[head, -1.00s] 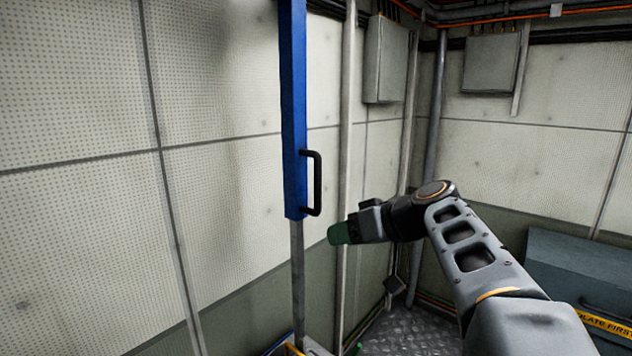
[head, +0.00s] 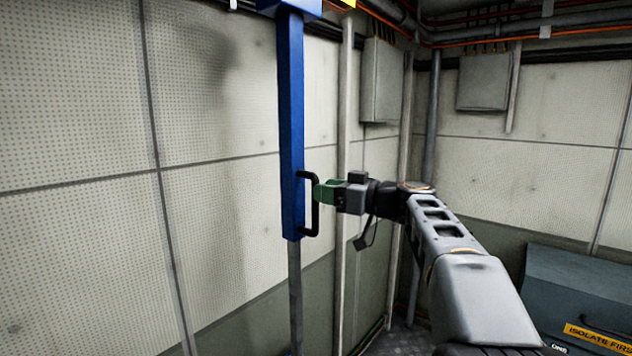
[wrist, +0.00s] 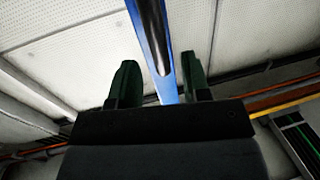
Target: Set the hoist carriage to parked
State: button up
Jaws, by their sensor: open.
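The blue hoist carriage (head: 291,120) is a tall blue sleeve on a grey vertical post (head: 294,285), left of centre in the head view. A black D-shaped handle (head: 315,205) stands out from its right side near the lower end. My gripper (head: 318,192), with green fingers, is at the upper part of the handle, coming from the right. In the wrist view the two fingers (wrist: 160,85) are apart, with the blue carriage (wrist: 172,80) and the dark handle (wrist: 155,45) in line with the gap. I cannot tell whether the fingers touch the handle.
A pale panelled wall (head: 80,120) is close behind the post. A pale vertical pipe (head: 346,130) stands just right of it. Grey wall boxes (head: 382,80) hang further back. A grey-blue cabinet (head: 570,285) with a yellow label stands at lower right.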

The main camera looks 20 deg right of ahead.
jog(key=shift+p+x, duration=0.5)
jog(key=shift+x, duration=1.25)
grip_shut()
